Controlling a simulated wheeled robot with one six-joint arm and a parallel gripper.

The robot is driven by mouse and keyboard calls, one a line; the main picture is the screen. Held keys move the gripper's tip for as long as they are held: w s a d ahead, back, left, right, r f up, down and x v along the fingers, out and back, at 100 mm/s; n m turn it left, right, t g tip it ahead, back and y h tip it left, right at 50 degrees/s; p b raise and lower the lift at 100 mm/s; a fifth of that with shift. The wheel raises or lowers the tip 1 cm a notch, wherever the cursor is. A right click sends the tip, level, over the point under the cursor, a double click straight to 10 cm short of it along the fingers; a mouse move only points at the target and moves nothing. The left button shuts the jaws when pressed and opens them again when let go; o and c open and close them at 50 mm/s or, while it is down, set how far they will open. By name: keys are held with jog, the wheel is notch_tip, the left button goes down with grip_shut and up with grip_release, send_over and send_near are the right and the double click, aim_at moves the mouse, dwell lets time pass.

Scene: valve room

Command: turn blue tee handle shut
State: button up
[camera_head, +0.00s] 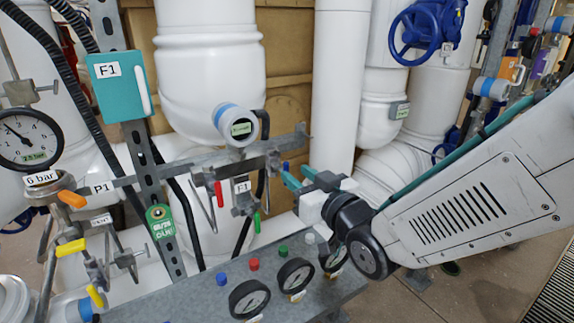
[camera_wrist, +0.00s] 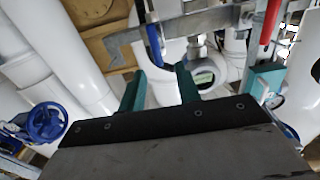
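A slim blue handle (camera_wrist: 153,44) hangs from a grey metal rail in the wrist view. Its lower end appears between my fingertips in the picture; whether it is truly between them or just beyond, I cannot tell. In the head view only a small blue piece (camera_head: 285,166) shows behind my gripper, and the rest is hidden. My gripper (camera_head: 300,176) has two teal fingers, spread apart and holding nothing visible. In the wrist view my gripper (camera_wrist: 160,71) points up toward the rail, with a clear gap between its fingers.
A red handle (camera_head: 219,194) and a green handle (camera_head: 257,222) hang on the rail (camera_head: 205,165) left of my gripper. A gauge panel (camera_head: 200,290) lies below. Large white pipes (camera_head: 340,90) stand behind. A blue handwheel (camera_head: 422,27) is at upper right.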

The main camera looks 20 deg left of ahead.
aim_at(287, 166)
jog(key=x, duration=0.5)
jog(key=shift+w+a, duration=0.3)
grip_shut()
